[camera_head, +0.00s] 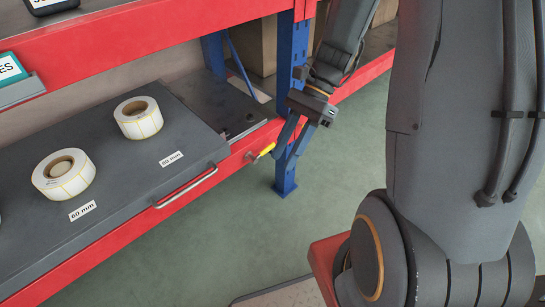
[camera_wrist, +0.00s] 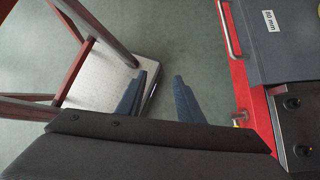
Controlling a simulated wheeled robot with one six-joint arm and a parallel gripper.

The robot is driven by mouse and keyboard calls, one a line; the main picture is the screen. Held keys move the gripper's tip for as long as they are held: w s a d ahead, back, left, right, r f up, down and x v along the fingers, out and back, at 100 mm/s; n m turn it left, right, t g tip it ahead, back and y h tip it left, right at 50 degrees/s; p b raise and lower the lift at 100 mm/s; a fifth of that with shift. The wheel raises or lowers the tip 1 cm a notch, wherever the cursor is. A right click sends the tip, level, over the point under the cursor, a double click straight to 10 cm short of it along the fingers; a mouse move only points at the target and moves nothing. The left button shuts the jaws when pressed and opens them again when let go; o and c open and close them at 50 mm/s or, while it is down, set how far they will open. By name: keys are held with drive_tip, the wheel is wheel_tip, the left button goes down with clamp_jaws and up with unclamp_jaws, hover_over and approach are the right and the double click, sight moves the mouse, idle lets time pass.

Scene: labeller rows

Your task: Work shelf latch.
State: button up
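A small yellow latch (camera_head: 266,150) sticks out from the red front beam of the shelf (camera_head: 110,262), near the right end of the grey tray (camera_head: 120,190).
The tray carries two label rolls (camera_head: 138,118) (camera_head: 64,174), size labels and a silver bar handle (camera_head: 186,188). A dark metal plate (camera_head: 215,98) lies right of it. A blue post (camera_head: 290,95) stands behind my gripper. Green floor (camera_head: 235,235) is open in front.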

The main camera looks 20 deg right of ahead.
drive_tip(key=w+d+f+m+t+y+b, duration=0.2)
drive_tip(key=w+f+m+y+b, duration=0.5)
drive_tip(key=w+f+m, duration=0.4)
drive_tip(key=m+t+y+b, duration=0.3)
drive_tip(key=m+t+b, duration=0.55)
drive_tip(key=m, duration=0.25)
approach(263, 151)
drive_tip(key=w+d, duration=0.2)
drive_tip(key=b+x, duration=0.1)
drive_tip(key=x, duration=0.6)
drive_tip(key=shift+a+f, duration=0.15)
drive_tip(key=shift+f, duration=0.1)
clamp_jaws()
